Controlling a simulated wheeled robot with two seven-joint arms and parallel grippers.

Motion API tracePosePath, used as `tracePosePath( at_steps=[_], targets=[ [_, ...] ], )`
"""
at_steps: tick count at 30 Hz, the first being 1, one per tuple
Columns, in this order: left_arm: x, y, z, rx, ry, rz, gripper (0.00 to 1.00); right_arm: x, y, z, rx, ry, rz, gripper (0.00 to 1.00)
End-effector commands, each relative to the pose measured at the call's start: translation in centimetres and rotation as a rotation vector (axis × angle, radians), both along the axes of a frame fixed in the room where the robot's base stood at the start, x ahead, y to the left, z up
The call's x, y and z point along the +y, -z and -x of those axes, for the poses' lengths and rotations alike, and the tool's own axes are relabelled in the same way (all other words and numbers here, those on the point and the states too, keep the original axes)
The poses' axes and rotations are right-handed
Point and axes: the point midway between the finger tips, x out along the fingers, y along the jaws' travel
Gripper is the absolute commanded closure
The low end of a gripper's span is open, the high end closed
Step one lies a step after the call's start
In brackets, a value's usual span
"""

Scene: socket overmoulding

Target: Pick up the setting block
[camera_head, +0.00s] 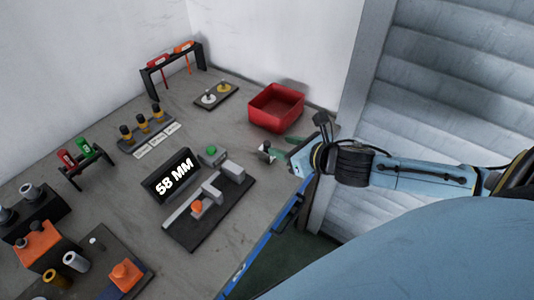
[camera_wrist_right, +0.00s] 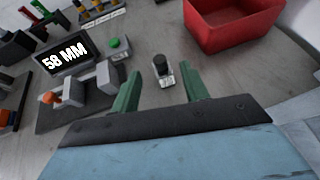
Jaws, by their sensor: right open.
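A small pale metal block with a round dark knob (camera_wrist_right: 161,68), which looks like the setting block, stands on the bench. In the head view this block (camera_head: 265,148) is near the bench's right edge, close to my right gripper's tips. My right gripper (camera_head: 286,149) comes in from the right. In the wrist view its green fingers (camera_wrist_right: 158,88) are spread wide and empty, with the block ahead of the gap between them, apart from both. My left gripper is not in view.
A red bin (camera_head: 276,108) stands behind the block. To the left are a black fixture with a grey slide (camera_head: 225,214), a green button (camera_head: 212,153) and a "58 MM" display (camera_head: 171,176). Racks and orange parts fill the far left. Bare bench surrounds the block.

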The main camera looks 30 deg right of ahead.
Motion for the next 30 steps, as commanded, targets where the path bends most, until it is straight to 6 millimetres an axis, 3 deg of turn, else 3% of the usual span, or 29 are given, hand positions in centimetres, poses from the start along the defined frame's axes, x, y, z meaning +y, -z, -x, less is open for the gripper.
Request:
tracePosePath(
  at_steps=[3,11,20,29,30],
  targets=[
    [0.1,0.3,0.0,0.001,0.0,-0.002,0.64,0.2,0.7,-1.3,-0.002,0.003,-0.001,0.55],
    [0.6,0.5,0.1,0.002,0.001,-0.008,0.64,0.5,1.5,-2.6,-0.001,0.002,-0.002,0.55],
    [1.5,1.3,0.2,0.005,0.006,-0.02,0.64,1.4,3.7,-6.0,0.0,0.002,-0.004,0.55],
    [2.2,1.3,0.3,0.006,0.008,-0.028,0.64,1.5,3.8,-6.4,0.001,0.0,0.0,0.55],
    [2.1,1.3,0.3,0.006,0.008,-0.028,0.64,1.5,3.8,-6.4,0.001,0.0,0.0,0.59]
  ],
)
